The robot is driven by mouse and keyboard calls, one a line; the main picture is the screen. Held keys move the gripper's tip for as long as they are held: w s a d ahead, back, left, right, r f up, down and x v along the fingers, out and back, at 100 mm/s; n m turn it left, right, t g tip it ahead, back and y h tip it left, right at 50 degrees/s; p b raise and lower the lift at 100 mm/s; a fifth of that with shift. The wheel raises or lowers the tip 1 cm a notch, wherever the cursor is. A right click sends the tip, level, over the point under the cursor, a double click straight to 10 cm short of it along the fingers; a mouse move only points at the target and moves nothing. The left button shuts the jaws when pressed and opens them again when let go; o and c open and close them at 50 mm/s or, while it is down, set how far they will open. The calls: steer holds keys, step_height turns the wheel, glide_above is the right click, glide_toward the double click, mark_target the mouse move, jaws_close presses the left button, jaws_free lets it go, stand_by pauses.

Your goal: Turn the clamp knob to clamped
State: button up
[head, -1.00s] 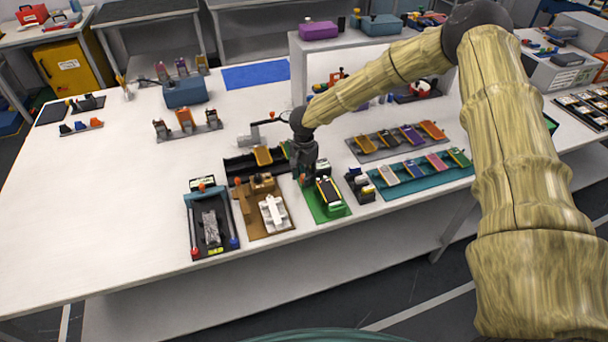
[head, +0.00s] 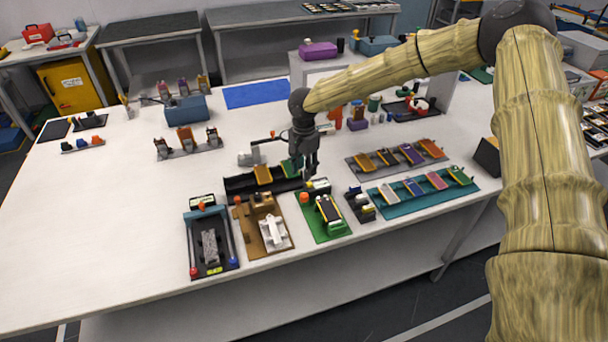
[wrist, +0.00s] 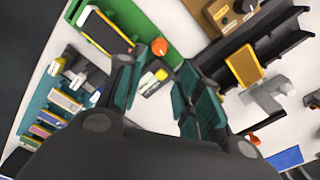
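A green fixture (head: 335,229) lies near the table's front edge, with a black, yellow-edged cell (head: 328,209) on it. An orange knob (head: 304,197) stands at its back left corner. In the wrist view the knob (wrist: 159,47) is a round orange cap just beyond my fingertips, next to a small display (wrist: 155,80). Its marking is too small to read. My gripper (head: 311,170) hangs behind and above the fixture, pointing down. In the wrist view my gripper (wrist: 160,68) is open, with nothing between its fingers and a gap to the knob.
A brown fixture (head: 248,217) and a dark fixture (head: 191,235), each with an orange knob, stand to the left. A black trough (head: 240,184) with a yellow cell lies behind. A dark block with small parts (head: 358,203) and a teal rack (head: 398,208) stand to the right.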

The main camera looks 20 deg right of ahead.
steer(key=shift+r, duration=0.1)
stand_by(0.3)
steer(key=w+a+r+n+t+h, duration=0.15)
steer(key=w+a+n+t, duration=0.25)
steer(key=w+n+t, duration=0.55)
steer(key=s+a+n+g+y, duration=0.1)
steer(key=a+n+y, duration=0.4)
steer(key=a+n, duration=0.6)
steer(key=n+g+h+b, duration=0.1)
steer(key=n+g+h, duration=0.45)
steer(key=n, duration=1.45)
glide_toward(304, 195)
steer(key=shift+t+h, duration=0.4)
steer(key=shift+s+a+x, duration=0.1)
steer(key=shift+s+x, duration=0.05)
steer(key=shift+x, duration=2.05)
steer(key=shift+s+a+x, duration=0.15)
steer(key=shift+x, duration=2.05)
